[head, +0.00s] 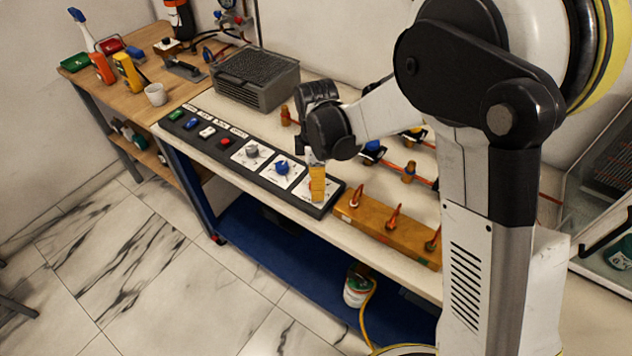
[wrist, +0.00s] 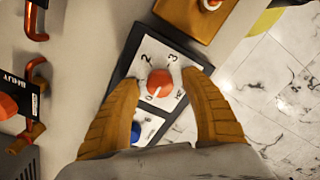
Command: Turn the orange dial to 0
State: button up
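The orange dial (wrist: 160,83) is a round red-orange knob on a white plate (wrist: 147,48) printed with numbers, in the wrist view. Its white mark points down and left, at or close to the 0. My gripper (wrist: 162,79) is open, with one yellow-orange finger on each side of the dial and gaps between. I cannot tell how far above the plate the fingertips are. In the head view my gripper (head: 317,188) points down over the right end of the black panel (head: 262,184) and hides the dial.
On the panel, a blue dial (head: 282,168) and a grey dial (head: 252,152) sit left of my gripper, with a red button (head: 225,142) beyond. A wooden block (head: 388,232) with red-handled pieces stands close on the right. Valves and pipes (head: 409,172) lie behind.

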notch_tip(320, 180, up, 12)
dwell(0.7)
jog(key=s+d+r+m+t, duration=0.2)
jog(key=s+d+m+t, duration=0.1)
jog(key=s+d+m, duration=0.4)
jog(key=s+d+r+m+t, duration=0.3)
jog(key=s+d+m+t, duration=0.1)
jog(key=s+d+m, duration=0.4)
jog(key=shift+s+d+r+m, duration=0.2)
jog(key=shift+s+m, duration=1.2)
jog(key=shift+m, duration=0.3)
